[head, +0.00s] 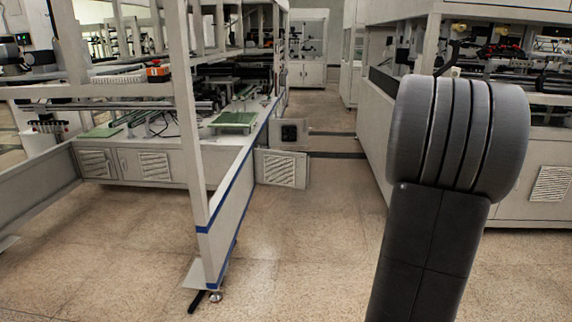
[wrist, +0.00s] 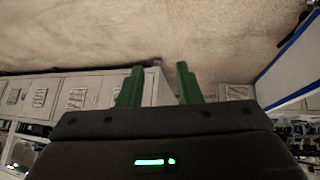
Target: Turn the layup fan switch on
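My gripper (wrist: 160,70) shows in the wrist view, with its two green fingers apart and nothing between them. In the head view my gripper is out of sight; only my own grey arm link shows at the right. I cannot pick out the layup fan switch for certain. A small dark panel (head: 292,132) stands at the aisle end of the left-hand machine, beside an open louvred door. An orange-red control box (head: 158,73) sits higher on that machine. Both are too small to read.
A white gantry frame (head: 226,235) with a blue stripe stands on the floor at centre left. Another white machine (head: 378,118) stands at the right, partly behind my arm. The speckled floor (head: 320,235) between them is clear, and an aisle runs back.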

